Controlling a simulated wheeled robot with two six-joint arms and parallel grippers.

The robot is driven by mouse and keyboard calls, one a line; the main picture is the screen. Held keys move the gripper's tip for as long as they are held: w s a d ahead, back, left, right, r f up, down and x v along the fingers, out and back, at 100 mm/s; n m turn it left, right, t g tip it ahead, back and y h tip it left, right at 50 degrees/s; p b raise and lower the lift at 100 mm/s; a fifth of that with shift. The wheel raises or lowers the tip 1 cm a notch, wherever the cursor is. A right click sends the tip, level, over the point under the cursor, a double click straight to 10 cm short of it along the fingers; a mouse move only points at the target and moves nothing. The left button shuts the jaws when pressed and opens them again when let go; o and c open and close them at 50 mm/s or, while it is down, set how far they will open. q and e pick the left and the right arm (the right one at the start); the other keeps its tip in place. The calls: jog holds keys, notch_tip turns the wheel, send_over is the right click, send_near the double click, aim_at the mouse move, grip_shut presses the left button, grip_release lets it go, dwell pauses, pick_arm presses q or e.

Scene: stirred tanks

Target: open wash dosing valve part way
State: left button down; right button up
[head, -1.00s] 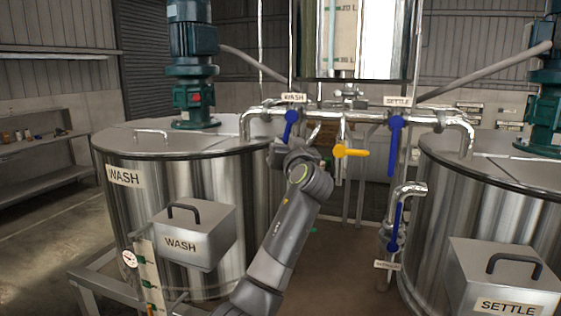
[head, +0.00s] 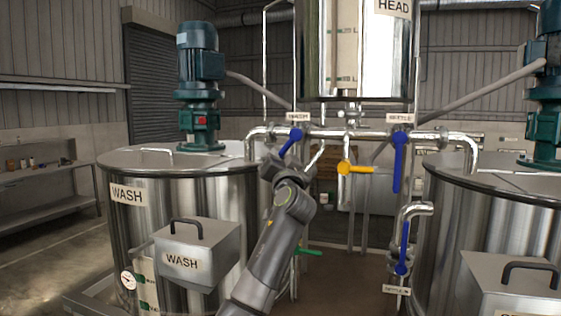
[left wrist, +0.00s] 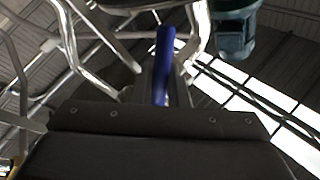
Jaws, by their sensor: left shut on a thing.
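The wash dosing valve has a blue lever (head: 290,141) under the small WASH tag (head: 297,117). The lever slants, its lower end down and to the left. My left gripper (head: 275,162) is at that lower end. Its fingers are small and partly hidden by my wrist in the head view. In the left wrist view the blue lever (left wrist: 164,60) runs down between the dark fingers of my left gripper (left wrist: 160,97), which is shut on it. My right gripper is not in view.
The SETTLE valve's blue lever (head: 398,160) hangs straight down to the right. A yellow lever (head: 356,169) sits between them, pointing right. Another blue lever (head: 404,248) is lower right. The WASH tank (head: 190,200) stands left, close to my arm.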

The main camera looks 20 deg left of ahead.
pick_arm(q)
jog(key=shift+r, duration=0.35)
